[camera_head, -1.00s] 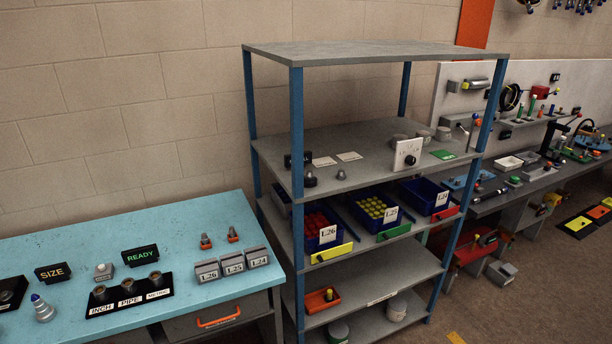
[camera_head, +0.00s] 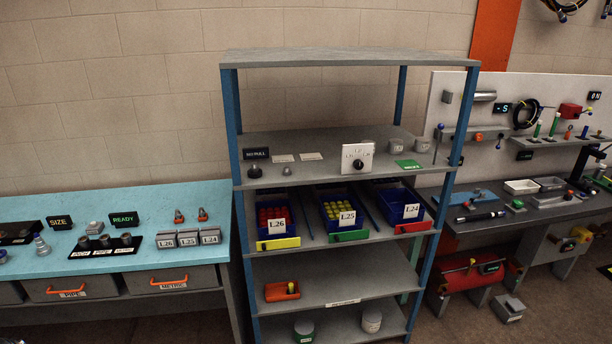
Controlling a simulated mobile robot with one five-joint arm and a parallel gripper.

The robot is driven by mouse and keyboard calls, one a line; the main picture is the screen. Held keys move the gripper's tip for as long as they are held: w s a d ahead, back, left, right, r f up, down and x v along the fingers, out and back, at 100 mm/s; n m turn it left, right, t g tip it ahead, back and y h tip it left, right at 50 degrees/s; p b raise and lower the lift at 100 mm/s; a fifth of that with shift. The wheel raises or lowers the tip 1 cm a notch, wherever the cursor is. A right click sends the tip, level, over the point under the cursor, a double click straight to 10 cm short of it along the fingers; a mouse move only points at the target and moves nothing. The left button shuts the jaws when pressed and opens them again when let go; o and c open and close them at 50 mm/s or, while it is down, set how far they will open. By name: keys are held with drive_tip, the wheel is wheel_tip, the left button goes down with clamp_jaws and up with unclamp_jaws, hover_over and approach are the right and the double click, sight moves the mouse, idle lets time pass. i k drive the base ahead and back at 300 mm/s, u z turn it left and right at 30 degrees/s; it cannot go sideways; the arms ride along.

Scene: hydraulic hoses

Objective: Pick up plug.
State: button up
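My gripper is not in view. Which piece is the plug is not certain. Small capped pieces that may be plugs stand in bins on the shelf unit's middle level. Red ones (camera_head: 272,213) are in the bin labelled L26, and yellow ones (camera_head: 340,208) are in the bin labelled L25. The contents of the bin labelled L24 (camera_head: 382,194) are too dark to tell. A small yellow piece (camera_head: 290,287) is in an orange tray (camera_head: 272,296) on the level below.
The grey shelf unit (camera_head: 350,57) has blue posts. A light-blue bench (camera_head: 60,262) with drawers stands at left, holding labelled blocks (camera_head: 188,238) and fittings. A grey workbench (camera_head: 490,226) stands at right. Floor shows at lower right.

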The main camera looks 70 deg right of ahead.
sight(254, 167)
drive_tip(key=k, duration=0.95)
drive_tip(key=z, duration=0.85)
drive_tip(key=i, duration=1)
drive_tip(key=u, duration=0.1)
